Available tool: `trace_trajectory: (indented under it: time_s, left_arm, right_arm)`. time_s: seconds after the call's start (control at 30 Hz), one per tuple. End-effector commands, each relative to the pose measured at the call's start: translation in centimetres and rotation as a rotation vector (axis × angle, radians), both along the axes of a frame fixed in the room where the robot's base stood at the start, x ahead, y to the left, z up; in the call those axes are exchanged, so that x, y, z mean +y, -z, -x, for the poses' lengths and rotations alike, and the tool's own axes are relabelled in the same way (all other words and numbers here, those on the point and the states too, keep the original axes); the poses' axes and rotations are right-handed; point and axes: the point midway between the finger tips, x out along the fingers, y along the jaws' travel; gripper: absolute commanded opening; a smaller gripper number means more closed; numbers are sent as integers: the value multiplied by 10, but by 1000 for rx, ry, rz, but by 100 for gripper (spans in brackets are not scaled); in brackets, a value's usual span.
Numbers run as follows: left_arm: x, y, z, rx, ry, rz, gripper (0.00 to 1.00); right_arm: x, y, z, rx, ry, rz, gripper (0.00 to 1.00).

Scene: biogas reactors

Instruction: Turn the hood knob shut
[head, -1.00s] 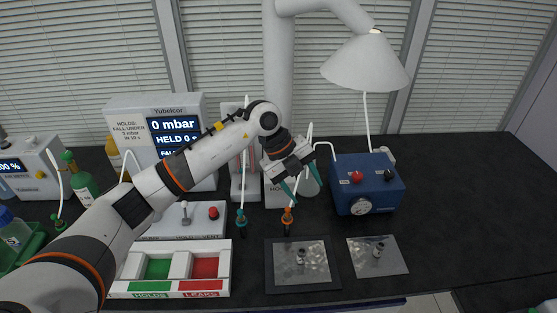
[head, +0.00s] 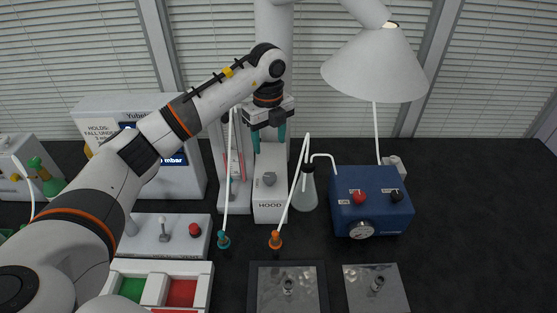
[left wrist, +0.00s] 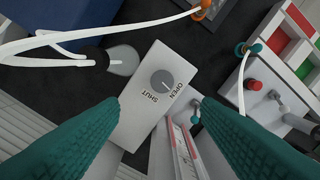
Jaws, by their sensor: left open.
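The hood box (head: 270,208) is a white box marked HOOD, standing behind the orange-tipped hose. Its grey round hood knob (head: 269,179) sits on top. In the left wrist view the knob (left wrist: 162,80) lies near the middle, with the words OPEN and SHUT printed beside it. A thin mark on the knob seems to point toward OPEN. My left gripper (head: 267,137) points down above the hood box, its teal fingers apart and empty. In the left wrist view the fingers (left wrist: 160,104) flank the box top, clear of the knob. My right gripper is not in view.
A flask (head: 305,192) with a white tube stands just right of the hood box, near the blue pump box (head: 371,203). A red-marked gauge stand (head: 235,165) is close on the left. The right of the black bench is clear.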

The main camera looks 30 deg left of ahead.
Motion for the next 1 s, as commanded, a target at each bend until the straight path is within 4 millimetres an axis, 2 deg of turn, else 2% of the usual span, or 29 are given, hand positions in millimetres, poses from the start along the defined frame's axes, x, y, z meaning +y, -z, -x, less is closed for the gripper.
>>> trace_trajectory:
  time_s: [0.17, 0.3, 0.43, 0.57, 0.7, 0.8, 1.0]
  left_arm:
    - [0, 14, 1, 4, 0, 0, 58]
    - [0, 39, 2, 6, 0, 1, 58]
    - [-1, 66, 2, 6, 0, 1, 58]
    - [-1, 90, 2, 6, 1, 1, 58]
    - [-1, 108, 1, 3, 0, 2, 58]
    - [-1, 116, 1, 1, 1, 2, 58]
    - [0, 120, 1, 0, 2, 1, 58]
  right_arm:
    - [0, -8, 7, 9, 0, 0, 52]
    - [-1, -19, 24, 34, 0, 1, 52]
    - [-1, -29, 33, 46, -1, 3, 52]
    - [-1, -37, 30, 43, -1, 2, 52]
    - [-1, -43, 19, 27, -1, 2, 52]
    - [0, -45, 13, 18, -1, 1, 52]
    - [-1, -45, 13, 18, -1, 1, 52]
